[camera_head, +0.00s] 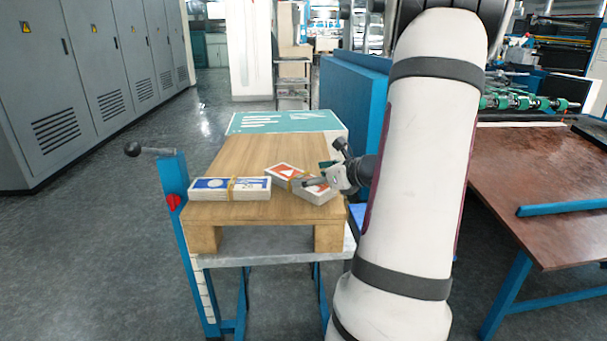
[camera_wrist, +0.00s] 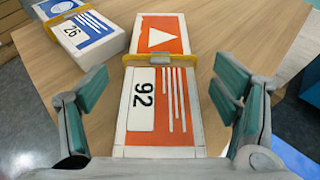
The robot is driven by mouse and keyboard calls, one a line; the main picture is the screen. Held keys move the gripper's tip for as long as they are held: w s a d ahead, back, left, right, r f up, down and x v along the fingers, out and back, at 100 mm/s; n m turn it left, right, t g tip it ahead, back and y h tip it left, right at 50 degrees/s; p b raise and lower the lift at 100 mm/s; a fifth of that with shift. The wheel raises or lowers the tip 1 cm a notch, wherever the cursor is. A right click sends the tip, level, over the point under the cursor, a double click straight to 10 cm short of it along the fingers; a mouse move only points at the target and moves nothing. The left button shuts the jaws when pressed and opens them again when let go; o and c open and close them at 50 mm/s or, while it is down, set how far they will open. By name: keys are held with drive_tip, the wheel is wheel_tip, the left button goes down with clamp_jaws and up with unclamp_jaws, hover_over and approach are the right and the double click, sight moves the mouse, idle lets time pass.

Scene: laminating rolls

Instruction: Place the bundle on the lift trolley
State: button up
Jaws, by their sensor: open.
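An orange-and-white bundle (camera_head: 284,173) with a yellow band lies at an angle on the right of a wooden platform on the lift trolley (camera_head: 222,261). In the wrist view the orange bundle (camera_wrist: 160,75) shows the number 92 and a white triangle. My gripper (camera_head: 308,182) is open over its near end, with one finger on each side of it in the wrist view (camera_wrist: 160,92); no finger visibly grips it. A blue-and-white bundle (camera_head: 230,188), marked 26 in the wrist view (camera_wrist: 84,32), lies on the platform's front left. My gripper partly hides the orange bundle in the head view.
The wooden platform (camera_head: 245,153) has bare room behind the bundles. A teal-topped block (camera_head: 285,121) stands beyond it. The trolley's blue post and lever (camera_head: 175,185) rise at left. A brown table (camera_head: 530,180) with a blue bar stands at right; grey cabinets line the left.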

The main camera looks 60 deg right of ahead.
drive_tip(key=p+v, duration=0.2)
drive_tip(key=v, duration=0.6)
drive_tip(key=w+a+r+n+g+y, duration=0.1)
drive_tip(key=w+a+n+y, duration=0.15)
drive_tip(key=a, duration=0.35)
drive_tip(key=w+a+r+n+y, duration=0.2)
drive_tip(key=w+a+n, duration=0.15)
drive_tip(key=a, duration=0.25)
drive_tip(key=w+a+r+n+g+y, duration=0.1)
drive_tip(key=w+a+n+y, duration=0.1)
drive_tip(key=a+n, duration=0.3)
drive_tip(key=s+a+r+n+g+y, duration=0.1)
drive_tip(key=s+a+n+g, duration=0.2)
drive_tip(key=a, duration=0.6)
drive_tip(key=s+a+r+n+g+y, duration=0.1)
drive_tip(key=a+n+g+y, duration=0.1)
drive_tip(key=a+n, duration=0.55)
drive_tip(key=s+a+f+n+g+h, duration=0.25)
drive_tip(key=s+a+n+g, duration=0.35)
drive_tip(key=s+a+n, duration=0.5)
drive_tip(key=s+d+n+h, duration=0.3)
drive_tip(key=s+n+h, duration=0.1)
drive_tip(key=s, duration=0.4)
drive_tip(key=shift+n+h, duration=0.4)
drive_tip(key=shift+n, duration=0.25)
drive_tip(key=shift+r, duration=0.15)
